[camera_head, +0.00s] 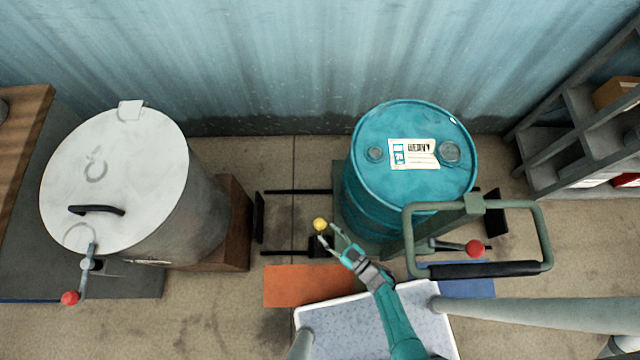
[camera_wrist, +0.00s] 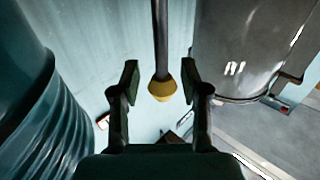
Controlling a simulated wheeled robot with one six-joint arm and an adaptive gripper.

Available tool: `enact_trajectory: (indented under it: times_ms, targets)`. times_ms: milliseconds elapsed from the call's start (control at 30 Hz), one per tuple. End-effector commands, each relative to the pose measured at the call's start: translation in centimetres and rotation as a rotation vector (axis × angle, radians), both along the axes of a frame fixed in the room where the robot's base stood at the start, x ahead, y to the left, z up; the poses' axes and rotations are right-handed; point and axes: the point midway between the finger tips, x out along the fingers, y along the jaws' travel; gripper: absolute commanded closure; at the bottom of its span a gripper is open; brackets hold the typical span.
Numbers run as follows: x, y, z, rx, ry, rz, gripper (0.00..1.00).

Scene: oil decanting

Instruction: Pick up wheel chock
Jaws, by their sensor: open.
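The wheel chock appears as a dark block (camera_head: 321,246) on the floor by the rail, left of the teal drum's base. Its yellow knob (camera_head: 319,225) shows above it. In the wrist view the same yellow knob (camera_wrist: 161,90) sits at the end of a dark rod, and the block itself is out of that view. My gripper (camera_head: 330,235) is open and comes in from the lower right, close to the knob. In the wrist view the knob and rod lie between the two open fingers (camera_wrist: 159,78), with gaps on both sides.
The teal drum (camera_head: 362,205) stands right of my gripper, with a green handle frame (camera_head: 545,230) in front. A steel tank (camera_head: 195,205) stands at the left on a brown block. An orange mat (camera_head: 290,285) and a white-rimmed tray (camera_head: 430,318) lie nearer. A rack stands far right.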

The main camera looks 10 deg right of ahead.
Motion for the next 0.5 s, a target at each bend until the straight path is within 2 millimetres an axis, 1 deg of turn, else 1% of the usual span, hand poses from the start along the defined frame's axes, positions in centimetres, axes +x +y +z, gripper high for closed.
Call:
enact_trajectory:
  times_ms: [333, 500]
  targets:
    - [2.6, 1.9, -0.1, 0.000, -0.002, 0.003, 0.55]
    - [3.3, 2.5, -0.2, -0.001, 0.001, 0.001, 0.55]
